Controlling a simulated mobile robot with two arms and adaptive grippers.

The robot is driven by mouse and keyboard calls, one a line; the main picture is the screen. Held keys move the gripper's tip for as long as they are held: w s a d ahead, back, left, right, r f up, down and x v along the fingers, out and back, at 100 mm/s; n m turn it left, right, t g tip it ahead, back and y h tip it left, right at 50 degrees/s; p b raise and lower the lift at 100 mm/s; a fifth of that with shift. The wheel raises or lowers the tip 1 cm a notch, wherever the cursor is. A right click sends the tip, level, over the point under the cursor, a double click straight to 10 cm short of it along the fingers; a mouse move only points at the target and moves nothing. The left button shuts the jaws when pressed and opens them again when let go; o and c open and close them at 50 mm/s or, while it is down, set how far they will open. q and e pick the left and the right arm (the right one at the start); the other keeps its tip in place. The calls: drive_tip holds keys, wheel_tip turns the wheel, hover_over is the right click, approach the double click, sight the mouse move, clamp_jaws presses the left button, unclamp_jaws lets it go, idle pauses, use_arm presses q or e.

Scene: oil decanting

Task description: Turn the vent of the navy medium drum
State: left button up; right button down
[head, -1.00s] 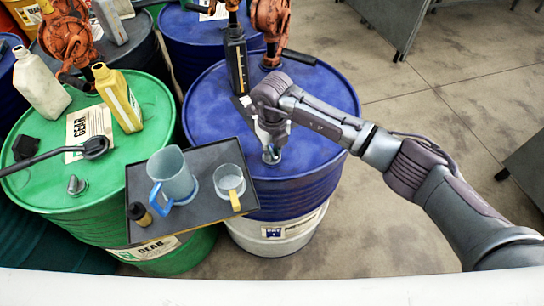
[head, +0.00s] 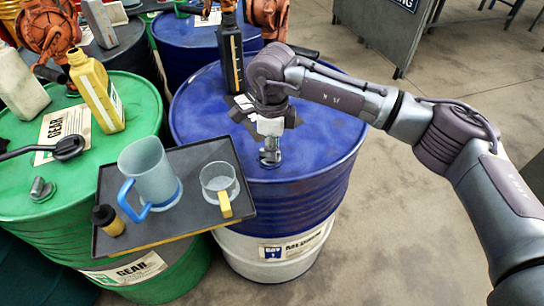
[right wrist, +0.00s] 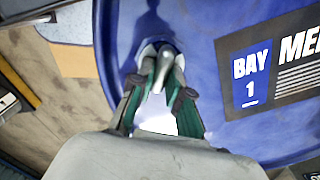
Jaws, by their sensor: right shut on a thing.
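The navy medium drum (head: 310,165) stands in the middle of the head view, with a blue top and a white lower band. Its small metal vent (head: 270,161) is on the near part of the lid. My right gripper (head: 270,153) points down at the vent and is shut on it. In the right wrist view the fingers of my right gripper (right wrist: 163,75) close around the pale grey vent (right wrist: 165,60), on the blue lid (right wrist: 205,25) beside a label reading BAY 1. The fingers hide part of the vent. My left gripper is not in view.
A dark tray (head: 185,222) holds a blue-handled jug (head: 148,170), a clear cup (head: 219,180) and a small black-capped bottle (head: 107,219), close left of my gripper. A black bottle (head: 231,58) stands behind on the lid. A green drum (head: 130,140) is at left; floor is open at right.

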drive_tip(key=shift+n+b, duration=0.8)
drive_tip(key=shift+n, duration=0.1)
drive_tip(key=c, duration=1.1)
unclamp_jaws()
wheel_tip(320, 180, up, 12)
drive_tip(key=shift+r, duration=0.1)
